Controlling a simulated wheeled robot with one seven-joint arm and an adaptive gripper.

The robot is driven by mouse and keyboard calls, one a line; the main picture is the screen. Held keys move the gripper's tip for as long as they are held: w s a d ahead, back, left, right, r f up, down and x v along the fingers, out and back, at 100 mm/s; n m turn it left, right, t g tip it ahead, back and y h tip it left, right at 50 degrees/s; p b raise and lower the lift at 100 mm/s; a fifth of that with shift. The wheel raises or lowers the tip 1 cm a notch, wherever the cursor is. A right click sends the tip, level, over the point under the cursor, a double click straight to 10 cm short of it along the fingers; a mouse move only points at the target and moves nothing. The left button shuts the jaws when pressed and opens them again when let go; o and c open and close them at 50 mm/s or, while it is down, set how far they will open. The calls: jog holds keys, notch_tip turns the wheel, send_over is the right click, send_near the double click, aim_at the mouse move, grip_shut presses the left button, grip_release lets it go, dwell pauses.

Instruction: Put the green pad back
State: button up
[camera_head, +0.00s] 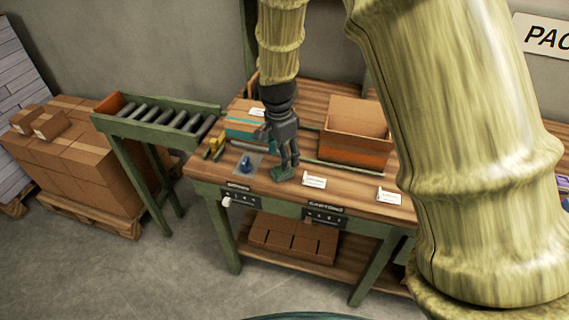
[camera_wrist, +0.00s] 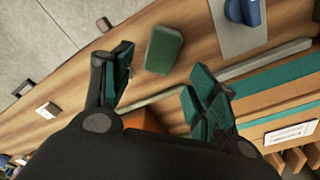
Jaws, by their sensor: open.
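The green pad (camera_head: 282,173) lies on the wooden bench top near its front edge. In the wrist view the green pad (camera_wrist: 164,49) is a dark green rounded block lying flat, ahead of the fingers. My gripper (camera_head: 288,158) hangs pointing down just above the pad. In the wrist view my gripper (camera_wrist: 160,88) is open, its fingers spread wide with nothing between them. Whether a fingertip touches the pad cannot be told.
A grey plate with a blue object (camera_head: 246,164) lies left of the pad. A teal-banded carton (camera_head: 245,122) and an open cardboard box (camera_head: 356,130) stand behind. White cards (camera_head: 314,180) stand to the right. A roller conveyor (camera_head: 160,115) adjoins the bench at left.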

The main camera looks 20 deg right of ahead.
jog(key=shift+a+r+b, duration=0.15)
jog(key=shift+r+b, duration=0.15)
jog(key=shift+r, duration=1.2)
jog(key=shift+a+r+b, duration=0.1)
jog(key=shift+r+b, duration=0.15)
jog(key=shift+r, duration=1.2)
